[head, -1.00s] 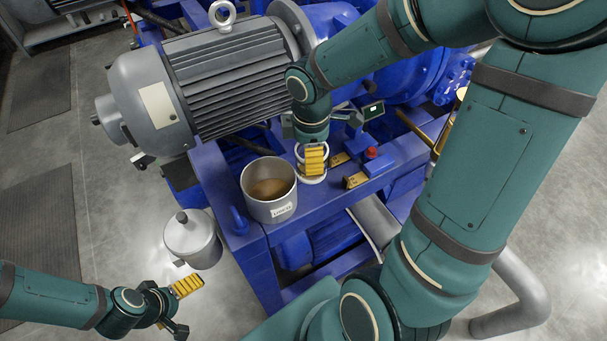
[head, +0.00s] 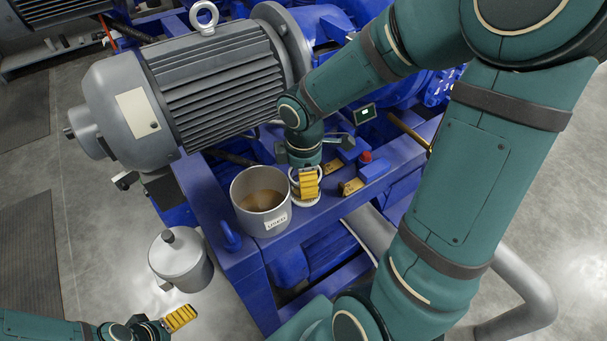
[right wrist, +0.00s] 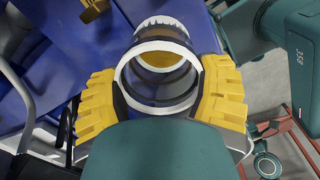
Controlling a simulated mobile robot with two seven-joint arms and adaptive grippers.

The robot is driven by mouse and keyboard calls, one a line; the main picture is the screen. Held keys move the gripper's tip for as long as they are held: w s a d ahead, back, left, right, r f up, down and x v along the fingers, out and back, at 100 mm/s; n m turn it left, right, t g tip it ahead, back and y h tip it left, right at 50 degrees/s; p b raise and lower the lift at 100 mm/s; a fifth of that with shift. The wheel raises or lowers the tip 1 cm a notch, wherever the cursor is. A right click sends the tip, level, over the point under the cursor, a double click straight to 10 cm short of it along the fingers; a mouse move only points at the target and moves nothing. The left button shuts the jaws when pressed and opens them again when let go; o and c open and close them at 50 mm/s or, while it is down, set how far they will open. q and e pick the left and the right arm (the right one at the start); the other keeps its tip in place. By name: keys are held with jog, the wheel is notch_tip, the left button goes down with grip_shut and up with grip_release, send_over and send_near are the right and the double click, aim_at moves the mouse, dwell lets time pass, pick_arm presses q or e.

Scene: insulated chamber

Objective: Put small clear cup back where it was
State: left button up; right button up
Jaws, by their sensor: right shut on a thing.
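The small clear cup (right wrist: 158,75) fills the middle of the right wrist view, with a pale rim and see-through walls. My right gripper (right wrist: 160,95) is shut on it, one yellow finger pad on each side. In the head view my right gripper (head: 308,184) points down over the blue machine base. The cup's pale rings (head: 297,192) show around its yellow pad, partly hidden. I cannot tell whether the cup touches the base.
A labelled metal pot (head: 263,202) with brown contents stands close left of the cup. A lidded grey pot (head: 181,262) is left of the base. Yellow blocks (head: 351,187) and a blue box with a red button (head: 366,157) sit right of the cup. A grey motor (head: 205,85) is behind.

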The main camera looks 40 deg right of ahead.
jog(key=o, duration=1.3)
jog(key=shift+c, duration=0.2)
jog(key=shift+r+p, duration=0.3)
jog(key=shift+r, duration=0.05)
notch_tip(320, 180, up, 12)
jog(key=p, duration=0.3)
jog(key=shift+s+a+f, duration=0.15)
jog(key=shift+a+f, duration=0.05)
